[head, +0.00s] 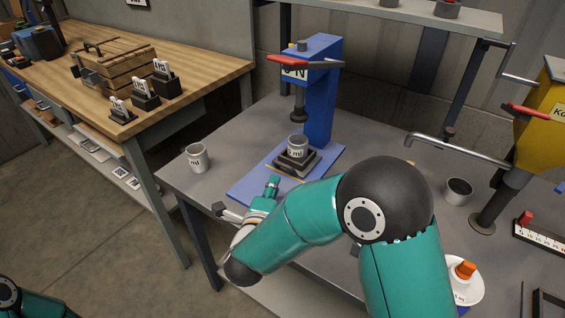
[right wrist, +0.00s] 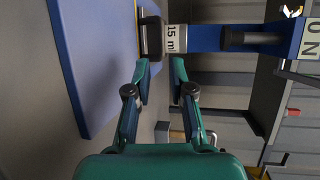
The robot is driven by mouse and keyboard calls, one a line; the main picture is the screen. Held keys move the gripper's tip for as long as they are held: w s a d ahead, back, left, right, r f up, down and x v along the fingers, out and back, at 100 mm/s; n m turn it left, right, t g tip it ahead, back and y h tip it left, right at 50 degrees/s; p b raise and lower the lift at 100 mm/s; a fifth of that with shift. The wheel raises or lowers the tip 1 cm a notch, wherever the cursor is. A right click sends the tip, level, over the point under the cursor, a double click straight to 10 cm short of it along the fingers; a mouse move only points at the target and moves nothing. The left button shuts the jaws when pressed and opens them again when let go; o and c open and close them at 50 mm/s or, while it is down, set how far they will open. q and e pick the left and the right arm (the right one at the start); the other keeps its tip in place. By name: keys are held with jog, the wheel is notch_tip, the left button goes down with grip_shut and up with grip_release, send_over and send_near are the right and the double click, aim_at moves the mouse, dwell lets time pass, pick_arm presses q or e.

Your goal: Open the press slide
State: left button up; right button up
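The blue press (head: 318,95) stands on the grey table, with a red lever on top and a dark ram above its base. The press slide (head: 297,163) is a dark block on the blue base plate (head: 325,160), and a grey cup (head: 297,145) stands on it. In the right wrist view the slide (right wrist: 151,38) and the cup's "15 ml" label (right wrist: 172,38) are ahead of the fingers. My right gripper (head: 272,186) is in front of the slide, low over the base plate; in its wrist view it (right wrist: 161,72) is open and empty. My left gripper is out of view.
Another labelled cup (head: 196,157) stands at the table's left edge. To the right are an open cup (head: 458,190), a yellow machine (head: 543,125) with a long lever, and a white container with an orange cap (head: 464,270). A wooden bench (head: 205,68) is at left.

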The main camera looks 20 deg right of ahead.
aim_at(282, 166)
jog(key=p+x, duration=0.1)
jog(key=x, duration=1)
jog(key=shift+s, duration=0.1)
grip_shut()
jog(key=shift+f, duration=0.1)
